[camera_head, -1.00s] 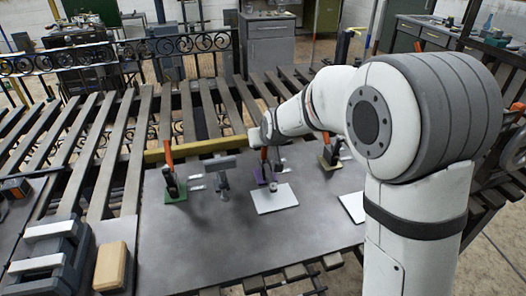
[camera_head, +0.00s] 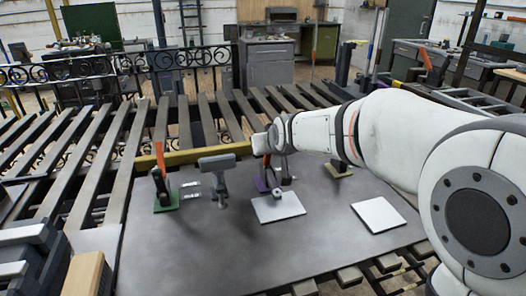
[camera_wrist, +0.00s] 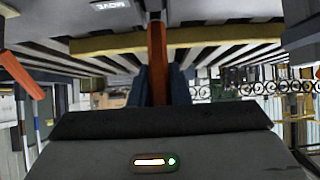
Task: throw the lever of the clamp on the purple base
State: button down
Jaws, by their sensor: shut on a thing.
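The clamp on the purple base (camera_head: 262,185) stands near the middle of the grey plate's back part. Its orange lever (camera_head: 266,161) points up, close to upright. My gripper (camera_head: 266,145) is at the top of this lever, and the arm hides part of the clamp. In the wrist view, the orange lever (camera_wrist: 158,62) runs between the two dark fingers of my gripper (camera_wrist: 163,86), which is shut on it. The clamp's body is not clear in the wrist view.
A clamp on a green base (camera_head: 166,203) with an orange lever stands at left. A grey T-shaped post (camera_head: 217,172) is beside it. A yellowish base (camera_head: 340,169) is right. White plates (camera_head: 278,207) (camera_head: 379,215) lie in front. A yellow bar (camera_head: 190,157) runs behind.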

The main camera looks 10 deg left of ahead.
jog(key=shift+s+f, duration=0.1)
jog(key=shift+f, duration=0.1)
jog(key=c, duration=1.8)
grip_release()
jog(key=shift+o, duration=1.4)
jog(key=shift+s+r, duration=0.15)
jog(key=shift+o, duration=0.8)
jog(key=v, duration=0.7)
jog(key=shift+s+r, duration=0.2)
jog(key=shift+r, duration=0.1)
jog(key=shift+d+p, duration=0.25)
jog(key=shift+p, duration=0.05)
